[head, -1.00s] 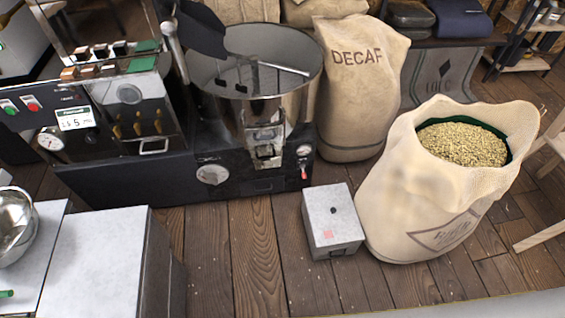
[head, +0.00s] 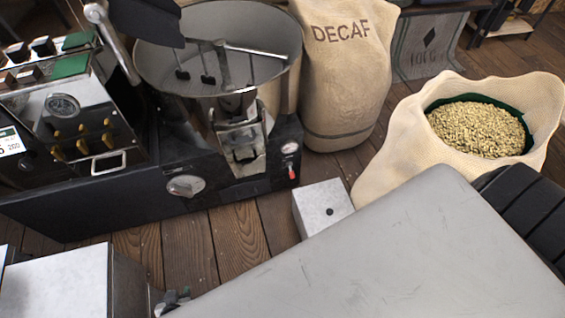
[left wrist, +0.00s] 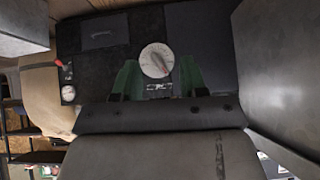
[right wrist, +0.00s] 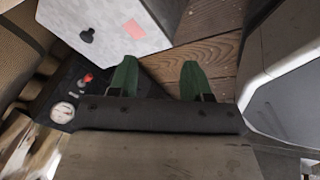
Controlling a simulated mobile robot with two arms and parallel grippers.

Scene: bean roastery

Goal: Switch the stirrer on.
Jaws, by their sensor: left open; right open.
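The stirrer (head: 223,62) has dark paddles on thin arms inside the round metal pan (head: 285,82) of the black roaster. On the front panel below is a round pale dial knob (head: 185,186); to its right is a small red lever (head: 292,172) under a gauge. A small part of the left gripper (head: 172,301) shows at the head view's bottom edge. My right gripper (right wrist: 157,74) is open and empty above the floor.
A grey box (head: 322,207) stands on the floor right of the roaster, partly hidden by my large grey arm part. A sack of beans (head: 400,150) and the DECAF sack (head: 345,80) stand behind.

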